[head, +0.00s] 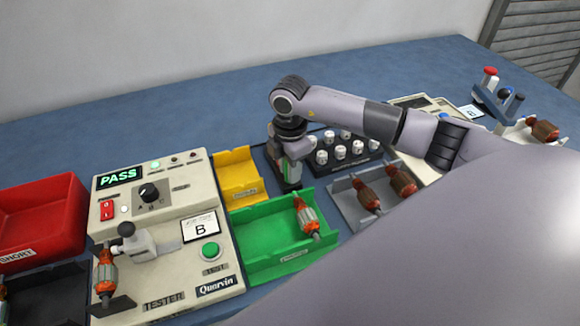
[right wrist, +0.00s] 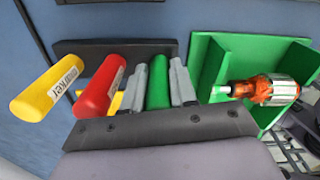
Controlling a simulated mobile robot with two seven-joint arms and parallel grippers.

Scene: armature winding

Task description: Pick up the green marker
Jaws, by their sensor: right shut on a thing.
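The green marker (right wrist: 159,82) stands between the two grey fingers of my right gripper (right wrist: 158,90) in the right wrist view. The fingers are shut on it. A red marker (right wrist: 102,85) and a yellow marker (right wrist: 48,88) stand beside it to the left, apart from the fingers. In the head view my right gripper (head: 289,174) points down between the yellow bin and the black tray of white parts. The markers are mostly hidden there by the gripper. My left gripper is not in view.
A green bin (head: 262,236) holding an orange armature (head: 306,216) is close to the gripper. A yellow bin (head: 236,172), a tester (head: 165,225) and a red bin (head: 38,218) stand to the left. A grey tray (head: 346,202) with armatures is to the right. The table's back is clear.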

